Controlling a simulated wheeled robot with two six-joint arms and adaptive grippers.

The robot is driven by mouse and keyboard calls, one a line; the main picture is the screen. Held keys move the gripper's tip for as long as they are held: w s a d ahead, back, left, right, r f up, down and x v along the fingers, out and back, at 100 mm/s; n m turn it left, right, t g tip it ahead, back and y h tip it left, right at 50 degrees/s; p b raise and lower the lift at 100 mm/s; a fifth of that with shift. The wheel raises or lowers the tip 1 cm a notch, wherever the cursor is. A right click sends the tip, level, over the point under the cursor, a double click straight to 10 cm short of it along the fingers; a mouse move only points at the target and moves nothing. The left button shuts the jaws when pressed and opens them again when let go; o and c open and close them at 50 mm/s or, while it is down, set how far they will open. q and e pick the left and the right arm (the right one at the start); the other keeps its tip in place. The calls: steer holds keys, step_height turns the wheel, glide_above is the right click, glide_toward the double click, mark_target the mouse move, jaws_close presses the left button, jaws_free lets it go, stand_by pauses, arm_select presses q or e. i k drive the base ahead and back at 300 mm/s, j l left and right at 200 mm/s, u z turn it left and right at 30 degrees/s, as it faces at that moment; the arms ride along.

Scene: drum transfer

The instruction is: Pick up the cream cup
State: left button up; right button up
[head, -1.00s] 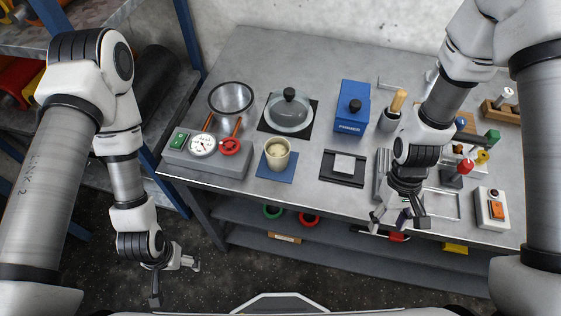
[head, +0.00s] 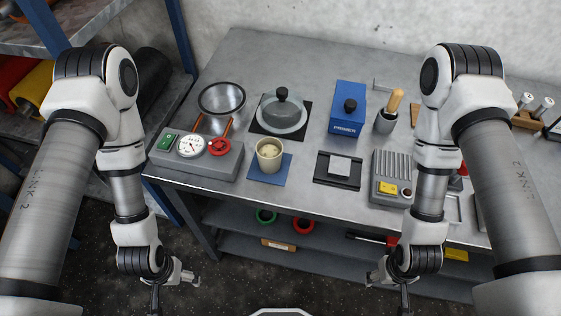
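The cream cup (head: 269,158) stands upright on a blue square mat (head: 262,175) near the table's front edge, left of the middle. Something pale shows inside it. My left gripper (head: 176,292) hangs low at the left, in front of the table and well apart from the cup. My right gripper (head: 386,290) hangs low at the right, also in front of the table edge and apart from the cup. Both grippers look empty with their fingers spread. Their lower ends are near the bottom of the picture.
A grey gauge box (head: 170,160) with a red valve wheel (head: 220,147) stands left of the cup. Behind the cup are a metal bowl (head: 222,98) and a lidded dish (head: 283,112). Right are a black plate (head: 325,176), a blue box (head: 347,105) and a ribbed tray (head: 392,165).

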mark_target(269, 150)
steer(key=k+l, duration=0.15)
steer(key=l, duration=0.15)
steer(key=k+l+z, duration=0.15)
steer(key=l, duration=0.15)
steer(key=k+l, duration=0.15)
steer(key=l, duration=0.15)
steer(key=k+l+z, duration=0.15)
steer(key=l, duration=0.2)
